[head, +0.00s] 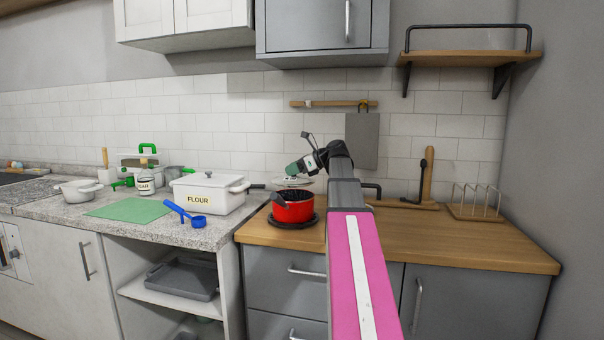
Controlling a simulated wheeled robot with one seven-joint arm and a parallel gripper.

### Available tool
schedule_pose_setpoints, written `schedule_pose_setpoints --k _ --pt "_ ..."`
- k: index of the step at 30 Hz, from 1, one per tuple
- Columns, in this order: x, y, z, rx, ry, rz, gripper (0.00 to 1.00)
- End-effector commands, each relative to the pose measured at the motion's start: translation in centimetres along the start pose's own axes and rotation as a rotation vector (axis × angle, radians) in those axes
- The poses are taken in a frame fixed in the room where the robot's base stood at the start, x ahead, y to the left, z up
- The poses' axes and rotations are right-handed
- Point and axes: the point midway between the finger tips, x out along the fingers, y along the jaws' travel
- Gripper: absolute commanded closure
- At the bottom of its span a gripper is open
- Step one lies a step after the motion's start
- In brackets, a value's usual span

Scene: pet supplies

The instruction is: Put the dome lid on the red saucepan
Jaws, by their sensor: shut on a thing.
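The red saucepan (295,212) stands open-topped on a dark round trivet (314,221) on the wooden counter. A dark handle or utensil shows at its left rim. The dome lid (292,184), pale and glassy, hangs just above and behind the saucepan's opening in the head view, apart from its rim. My gripper (292,171) is shut on the lid near its top. The fingertips and the lid's knob are too small to see clearly.
A white flour box (208,195), a blue measuring scoop (185,213) and a green mat (128,209) are on the stone counter at left. A toast rack (473,204) and wooden stand (427,180) are at right. The wooden counter's front right is clear.

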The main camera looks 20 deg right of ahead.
Motion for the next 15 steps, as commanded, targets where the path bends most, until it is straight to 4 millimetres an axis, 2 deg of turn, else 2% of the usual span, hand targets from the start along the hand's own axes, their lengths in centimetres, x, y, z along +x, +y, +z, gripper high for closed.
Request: schedule_pose_setpoints --k 7,15 --pt "0.3 0.0 -0.4 0.001 -0.001 -0.002 0.89" --pt "1.1 0.0 -2.2 0.001 -0.001 -0.001 0.89"
